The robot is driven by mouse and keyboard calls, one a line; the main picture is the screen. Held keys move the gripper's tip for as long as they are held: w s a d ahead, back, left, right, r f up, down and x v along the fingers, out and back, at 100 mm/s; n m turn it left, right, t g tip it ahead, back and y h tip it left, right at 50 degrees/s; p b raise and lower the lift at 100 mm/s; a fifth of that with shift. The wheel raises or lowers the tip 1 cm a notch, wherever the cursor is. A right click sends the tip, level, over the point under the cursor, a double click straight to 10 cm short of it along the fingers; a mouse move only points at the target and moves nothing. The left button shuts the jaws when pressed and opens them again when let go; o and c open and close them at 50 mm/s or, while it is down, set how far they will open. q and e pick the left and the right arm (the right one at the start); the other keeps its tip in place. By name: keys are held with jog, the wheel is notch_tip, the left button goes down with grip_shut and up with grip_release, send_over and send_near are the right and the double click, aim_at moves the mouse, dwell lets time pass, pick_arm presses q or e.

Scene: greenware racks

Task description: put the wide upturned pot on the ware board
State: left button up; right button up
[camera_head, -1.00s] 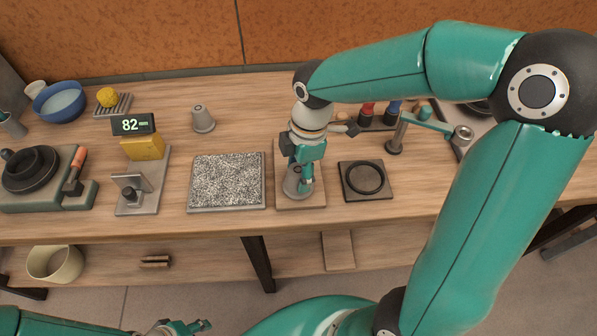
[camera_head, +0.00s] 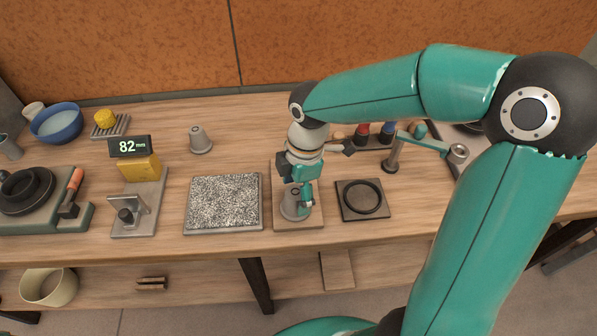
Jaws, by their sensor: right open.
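The wide upturned pot (camera_head: 289,208) is grey and stands mouth down on the ware board (camera_head: 312,222), a pale wooden board near the table's front edge. My right gripper (camera_head: 297,194) is directly above and around the pot, pointing down, with its jaws open. Its fingers hide part of the pot, so I cannot tell whether they touch it. A narrower grey upturned pot (camera_head: 200,141) stands apart at the back, left of the board. My left gripper is out of view.
A speckled slab (camera_head: 224,203) lies just left of the board. A dark square plate with a ring (camera_head: 351,211) lies just right. A tool rack (camera_head: 372,143) is behind, partly under my right arm.

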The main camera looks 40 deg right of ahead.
notch_tip(320, 180, up, 11)
jog(key=d, duration=0.1)
jog(key=shift+s+d+r+p, duration=0.15)
jog(key=shift+s+p, duration=0.05)
jog(key=shift+p, duration=0.1)
dwell(0.4)
